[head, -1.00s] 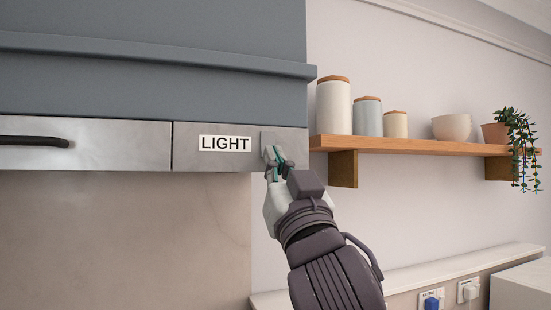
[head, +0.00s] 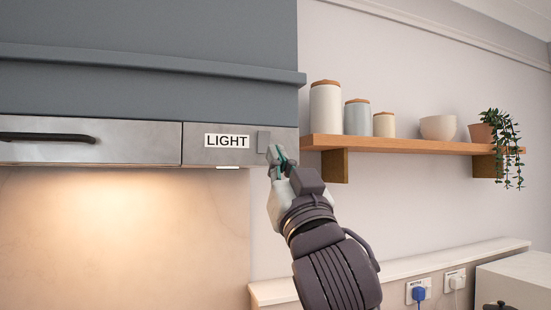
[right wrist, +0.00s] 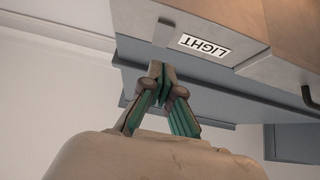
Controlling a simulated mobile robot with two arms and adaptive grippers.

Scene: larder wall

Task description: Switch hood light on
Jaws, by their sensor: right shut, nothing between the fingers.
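The hood (head: 150,142) has a metal front with a LIGHT label (head: 227,142). A grey rocker switch (head: 263,141) sits just right of the label. The lamp under the hood (head: 227,168) is bright, and a warm glow lies on the wall panel below. My right gripper (head: 277,155) is shut and empty, just right of and below the switch. In the right wrist view its fingertips (right wrist: 160,71) are close to the hood's edge, near the label, which appears upside down. I cannot tell whether they touch the hood. My left gripper is not in view.
A wooden shelf (head: 400,145) to the right holds several canisters, a bowl (head: 438,127) and a potted plant (head: 482,133). A dark handle (head: 45,137) juts from the hood front at left. Below right are a ledge (head: 390,268) and plugged sockets (head: 418,291).

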